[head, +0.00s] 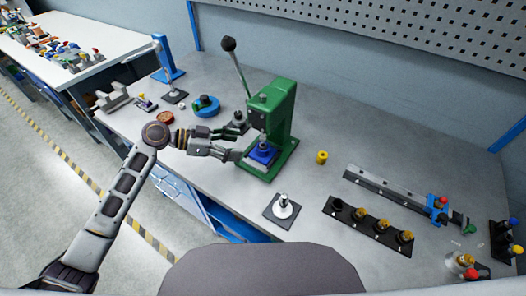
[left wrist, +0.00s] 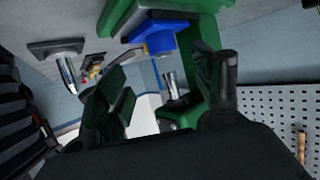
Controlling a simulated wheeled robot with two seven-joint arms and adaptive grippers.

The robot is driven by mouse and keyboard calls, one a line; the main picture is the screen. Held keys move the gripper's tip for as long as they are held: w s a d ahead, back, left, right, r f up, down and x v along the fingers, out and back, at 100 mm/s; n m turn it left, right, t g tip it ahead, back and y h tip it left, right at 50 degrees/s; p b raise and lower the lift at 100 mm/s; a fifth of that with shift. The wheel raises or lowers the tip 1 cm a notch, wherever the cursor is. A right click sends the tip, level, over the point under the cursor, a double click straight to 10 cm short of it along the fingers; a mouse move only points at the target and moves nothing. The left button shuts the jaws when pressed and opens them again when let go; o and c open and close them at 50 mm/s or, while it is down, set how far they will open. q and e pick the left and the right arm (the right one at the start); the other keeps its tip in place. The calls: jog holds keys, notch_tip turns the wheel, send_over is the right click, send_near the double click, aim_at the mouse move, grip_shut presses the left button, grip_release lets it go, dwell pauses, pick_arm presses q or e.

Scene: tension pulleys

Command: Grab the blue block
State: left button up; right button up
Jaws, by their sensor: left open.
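The blue block (head: 263,155) sits on the base of a green lever press (head: 282,110), under its ram. My left gripper (head: 240,142) reaches in from the left, its fingers open, with the tips close to the block's left side. In the left wrist view the blue block (left wrist: 160,38) shows beyond the open fingers of the left gripper (left wrist: 165,90), above the gap between them. The fingers look empty; I cannot tell whether either touches the block. My right gripper is not in view.
The press lever (head: 236,65) rises behind the gripper. A yellow cylinder (head: 322,157) stands right of the press. A metal part on a dark plate (head: 283,207) is in front. A black rack (head: 370,227) holds brass parts. A blue round part (head: 206,106) lies behind my left arm.

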aim_at(259, 147)
pick_arm(q)
jog(key=x, duration=0.3)
jog(key=shift+w+d, duration=0.1)
jog(key=shift+d, duration=0.05)
jog(key=shift+d+f, duration=0.1)
jog(key=shift+w+d+f+p, duration=0.15)
jog(key=shift+d+p, duration=0.2)
jog(key=shift+p, duration=0.1)
jog(key=p+x, duration=0.1)
jog(key=x, duration=0.2)
jog(key=shift+w+f, duration=0.1)
jog(key=shift+w, duration=0.05)
jog(key=shift+d+f, duration=0.25)
jog(key=shift+d, duration=0.25)
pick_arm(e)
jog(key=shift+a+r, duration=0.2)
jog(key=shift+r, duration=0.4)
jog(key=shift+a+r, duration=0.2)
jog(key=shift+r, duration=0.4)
pick_arm(q)
jog(key=shift+c, duration=0.2)
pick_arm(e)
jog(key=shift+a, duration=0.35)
